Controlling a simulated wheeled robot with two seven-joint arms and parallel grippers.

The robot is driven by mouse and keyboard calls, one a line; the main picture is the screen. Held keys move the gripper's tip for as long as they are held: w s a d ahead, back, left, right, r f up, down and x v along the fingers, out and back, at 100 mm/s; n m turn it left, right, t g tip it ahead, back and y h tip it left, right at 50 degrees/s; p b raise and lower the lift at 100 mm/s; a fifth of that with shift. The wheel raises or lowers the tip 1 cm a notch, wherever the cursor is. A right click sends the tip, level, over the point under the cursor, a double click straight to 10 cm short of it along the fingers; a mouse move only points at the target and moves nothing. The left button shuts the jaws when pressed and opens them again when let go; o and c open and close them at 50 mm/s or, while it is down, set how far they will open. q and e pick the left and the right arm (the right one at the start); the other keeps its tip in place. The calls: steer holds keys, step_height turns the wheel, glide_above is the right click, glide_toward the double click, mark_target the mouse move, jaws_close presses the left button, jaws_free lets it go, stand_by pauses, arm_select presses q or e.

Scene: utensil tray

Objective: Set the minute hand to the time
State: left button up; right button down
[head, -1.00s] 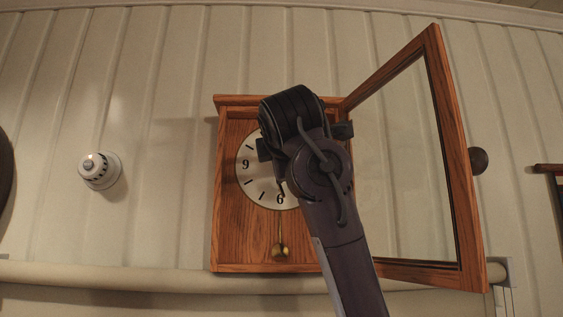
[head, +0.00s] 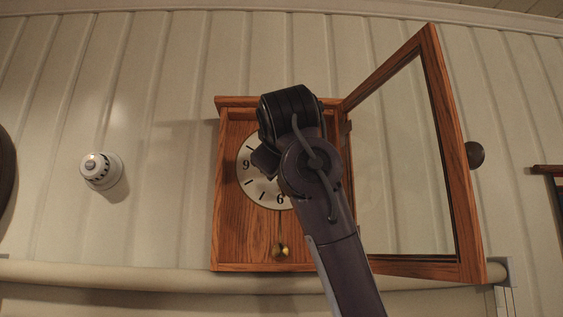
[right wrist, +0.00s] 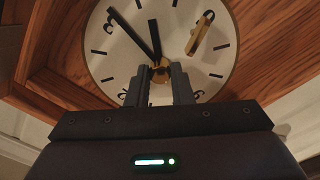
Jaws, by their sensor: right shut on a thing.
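The wall clock's white face (head: 256,185) sits in a wooden case (head: 230,240), partly hidden behind my right arm in the head view. In the right wrist view the face (right wrist: 105,75) shows tilted, with two black hands. The longer one, the minute hand (right wrist: 133,35), points to the upper left from the brass hub; the shorter hour hand (right wrist: 155,38) points nearly straight up. My right gripper (right wrist: 160,75) has its fingertips on either side of the hub, shut on the minute hand near its base; the exact contact is hard to see. My left gripper is not in view.
The glazed door (head: 465,200) stands open to the right, with a dark knob (head: 475,155). A brass pendulum (head: 280,250) hangs below the face. A white round fixture (head: 100,171) is on the wall at left. A pipe (head: 110,273) runs below the case.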

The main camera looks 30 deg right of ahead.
steer(key=shift+m+b, duration=1.4)
steer(key=shift+m, duration=6.6)
steer(key=c, duration=1.3)
jaws_free()
steer(key=shift+w, duration=0.15)
